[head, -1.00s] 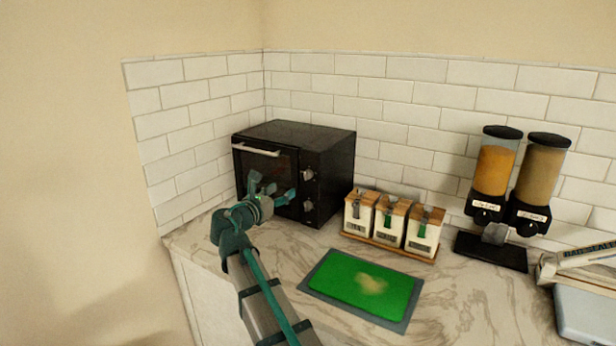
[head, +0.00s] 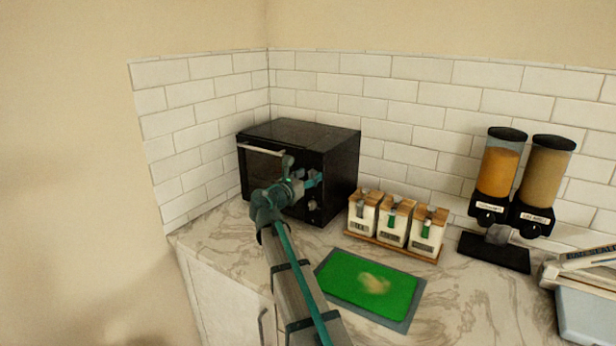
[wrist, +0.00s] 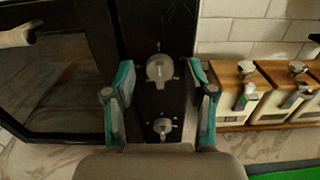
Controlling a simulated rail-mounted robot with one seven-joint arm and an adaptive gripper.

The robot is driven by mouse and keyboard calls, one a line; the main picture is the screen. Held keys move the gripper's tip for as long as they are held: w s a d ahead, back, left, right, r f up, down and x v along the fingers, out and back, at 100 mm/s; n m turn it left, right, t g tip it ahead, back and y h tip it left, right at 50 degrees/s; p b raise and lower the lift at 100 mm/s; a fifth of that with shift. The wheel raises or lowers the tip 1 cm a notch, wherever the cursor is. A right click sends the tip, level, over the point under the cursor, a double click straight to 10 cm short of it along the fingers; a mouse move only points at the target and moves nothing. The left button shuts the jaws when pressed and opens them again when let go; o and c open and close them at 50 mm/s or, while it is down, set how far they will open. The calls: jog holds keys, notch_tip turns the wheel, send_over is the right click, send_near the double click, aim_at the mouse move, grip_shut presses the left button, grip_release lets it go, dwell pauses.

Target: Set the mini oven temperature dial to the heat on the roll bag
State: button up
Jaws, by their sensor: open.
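The black mini oven (head: 300,133) stands on the counter in the corner, its door shut. In the wrist view, its front panel carries two grey dials, an upper dial (wrist: 160,69) and a lower dial (wrist: 162,126). My gripper (wrist: 162,78) is open, with one teal finger on each side of the panel and the upper dial between the fingertips in the picture. I cannot tell whether a finger touches it. In the head view my gripper (head: 303,183) hides much of the upper dial; the lower dial (head: 312,205) shows below it. No roll bag is recognisable, and dial markings are too small to read.
Several lidded white canisters (head: 395,222) stand right of the oven. A green mat (head: 345,285) lies in front of them. Two dispensers (head: 497,165) stand further right. The oven door handle (wrist: 18,36) sticks out at the left in the wrist view.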

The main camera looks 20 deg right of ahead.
jog(key=shift+c, duration=0.3)
grip_shut()
